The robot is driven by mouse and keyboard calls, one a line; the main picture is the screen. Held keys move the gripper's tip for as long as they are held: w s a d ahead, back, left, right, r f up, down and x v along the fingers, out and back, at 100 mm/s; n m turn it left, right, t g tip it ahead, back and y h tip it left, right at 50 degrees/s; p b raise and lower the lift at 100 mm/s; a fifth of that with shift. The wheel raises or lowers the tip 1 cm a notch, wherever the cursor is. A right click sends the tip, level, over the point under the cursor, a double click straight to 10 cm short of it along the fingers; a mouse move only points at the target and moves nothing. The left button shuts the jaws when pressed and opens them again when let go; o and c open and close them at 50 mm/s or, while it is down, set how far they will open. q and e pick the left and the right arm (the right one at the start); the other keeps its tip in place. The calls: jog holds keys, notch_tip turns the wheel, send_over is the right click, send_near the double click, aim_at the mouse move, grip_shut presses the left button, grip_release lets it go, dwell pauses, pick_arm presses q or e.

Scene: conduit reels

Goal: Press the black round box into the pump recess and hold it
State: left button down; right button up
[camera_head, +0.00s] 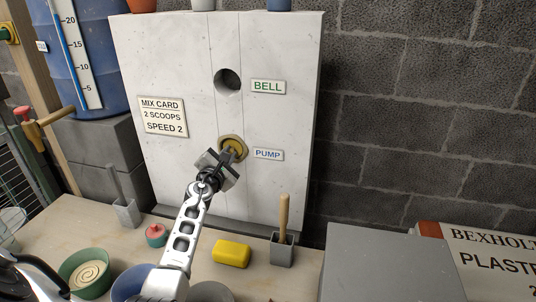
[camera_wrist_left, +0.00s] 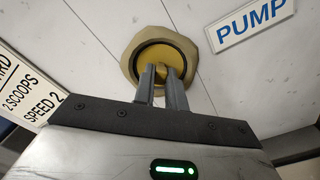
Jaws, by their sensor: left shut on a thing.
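The pump recess is in the white wall panel, left of the PUMP label (camera_head: 268,154). A beige ring of plaster-like material (camera_wrist_left: 131,62) surrounds it. The round box (camera_wrist_left: 183,50) sits inside this ring; it shows a yellow front with a thin black rim, and its sides are hidden. My left gripper (camera_head: 228,156) is in front of it, and in the wrist view its fingers (camera_wrist_left: 163,72) are shut on a small yellow part at the middle of the front. How deep the box sits cannot be told.
An empty round hole (camera_head: 228,82) beside the BELL label is above. On the bench are a yellow block (camera_head: 232,253), a grey holder with a wooden handle (camera_head: 282,250), a red-topped pot (camera_head: 156,235) and a green bowl (camera_head: 84,273). A grey box (camera_head: 385,265) stands at right.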

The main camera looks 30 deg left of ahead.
pick_arm(q)
jog(key=c, duration=1.4)
grip_release()
jog(key=shift+o, duration=0.2)
jog(key=p+v, duration=0.2)
jog(key=v, duration=1.4)
jog(key=shift+s, duration=0.1)
